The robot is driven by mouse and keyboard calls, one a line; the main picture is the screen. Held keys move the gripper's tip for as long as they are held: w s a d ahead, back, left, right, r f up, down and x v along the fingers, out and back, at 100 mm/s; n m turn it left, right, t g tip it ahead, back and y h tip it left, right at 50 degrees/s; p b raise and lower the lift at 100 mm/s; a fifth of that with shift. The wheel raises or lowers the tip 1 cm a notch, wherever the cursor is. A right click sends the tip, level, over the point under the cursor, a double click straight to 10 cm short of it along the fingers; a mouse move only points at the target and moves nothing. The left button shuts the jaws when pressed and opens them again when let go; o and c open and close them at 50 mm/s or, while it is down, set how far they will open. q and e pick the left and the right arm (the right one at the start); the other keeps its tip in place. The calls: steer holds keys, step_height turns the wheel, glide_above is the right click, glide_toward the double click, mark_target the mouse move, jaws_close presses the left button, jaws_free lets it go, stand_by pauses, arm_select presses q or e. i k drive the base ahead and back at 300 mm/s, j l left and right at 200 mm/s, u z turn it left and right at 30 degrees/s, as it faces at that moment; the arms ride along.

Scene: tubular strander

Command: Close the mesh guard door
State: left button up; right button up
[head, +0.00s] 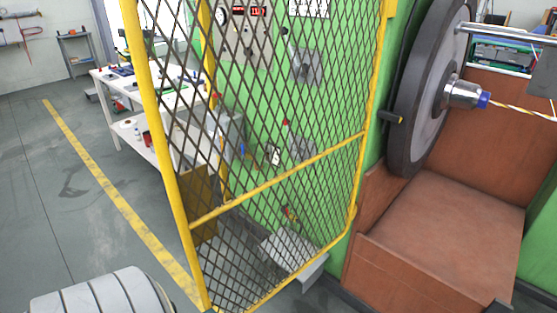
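The mesh guard door (277,178) has a yellow tube frame, a yellow crossbar and dark diamond mesh. It fills the middle of the head view. Its right edge is beside the green machine body, and its left upright reaches toward me. The door stands open, leaving the dark wheel (425,90) and the brown bay (440,225) to its right uncovered. The top of the door is cut off by the picture edge. Neither gripper is in view. A pale ribbed part at the lower left looks like my own arm.
A white workbench (130,88) with small items stands behind the door to the left. A yellow floor line (120,200) runs past the door's left side over clear grey floor. A metal spindle (462,94) with twisted wire sticks out from the wheel.

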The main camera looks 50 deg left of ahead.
mark_target(190, 193)
steer(key=j, duration=0.55)
steer(key=k+j+z, duration=0.15)
steer(key=j, duration=0.95)
steer(key=k+j+z, duration=0.15)
steer(key=j, duration=0.95)
steer(key=k+z, duration=0.05)
